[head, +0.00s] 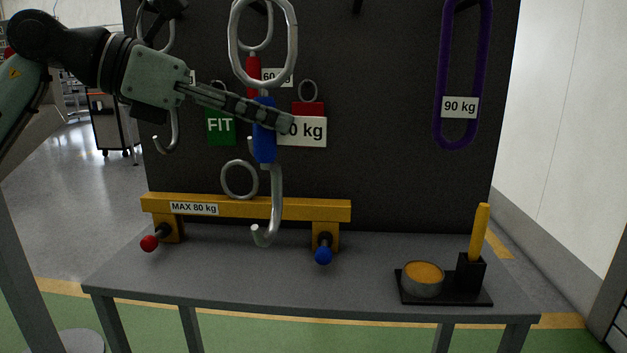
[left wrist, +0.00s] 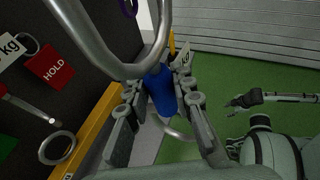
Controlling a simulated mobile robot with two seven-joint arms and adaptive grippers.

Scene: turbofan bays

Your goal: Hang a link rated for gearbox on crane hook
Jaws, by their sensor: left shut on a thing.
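My left gripper (head: 280,121) is shut on the blue body of a link (head: 265,148). The link hangs upright, with a large steel ring above and a steel hook below, in front of the dark board. In the left wrist view the blue body (left wrist: 160,90) lies between the fingers. A white tag (head: 308,131) by the link reads "0 kg"; its first digit is hidden. A red link (head: 253,72) with a 60 kg label hangs behind it. A purple sling (head: 462,75) marked 90 kg hangs at right. My right gripper (left wrist: 238,102) is small in the left wrist view. I cannot identify the crane hook.
A yellow beam (head: 300,209) marked "MAX 80 kg" stands on the grey table (head: 220,280), with a red and a blue knob. A green FIT tag (head: 220,127) and a red HOLD tag (left wrist: 52,65) hang on the board. A bowl (head: 423,282) stands at right.

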